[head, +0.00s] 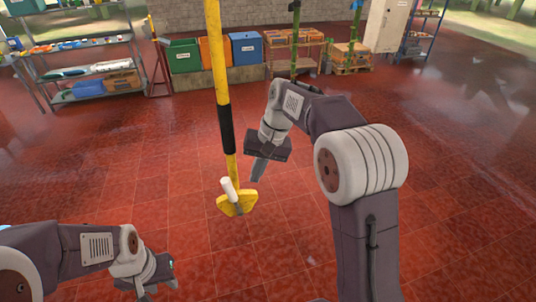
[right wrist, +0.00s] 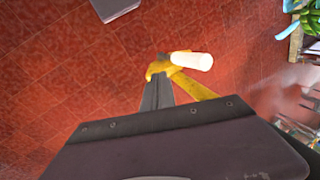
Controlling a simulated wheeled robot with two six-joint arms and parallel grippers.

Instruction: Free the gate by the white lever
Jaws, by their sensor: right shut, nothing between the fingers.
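A yellow stem (head: 217,60) with a black sleeve (head: 226,130) hangs down in the middle of the head view. At its lower end is a yellow end piece (head: 238,206), where the gate appears to be; I cannot make out the gate separately. The white lever (head: 228,188) is a short rounded peg on it, tilted up to the left. The lever also shows in the right wrist view (right wrist: 192,61). My right gripper (head: 257,179) is shut and empty, pointing down just right of the stem; its tips appear close to the yellow piece. My left gripper (head: 172,272) is low at left, its fingers unclear.
Shelves (head: 85,60) stand at the back left. Green, orange and blue bins (head: 246,48) line the back wall. Other hanging stems (head: 295,40) show behind my right arm. The red tiled floor around the yellow stem is clear.

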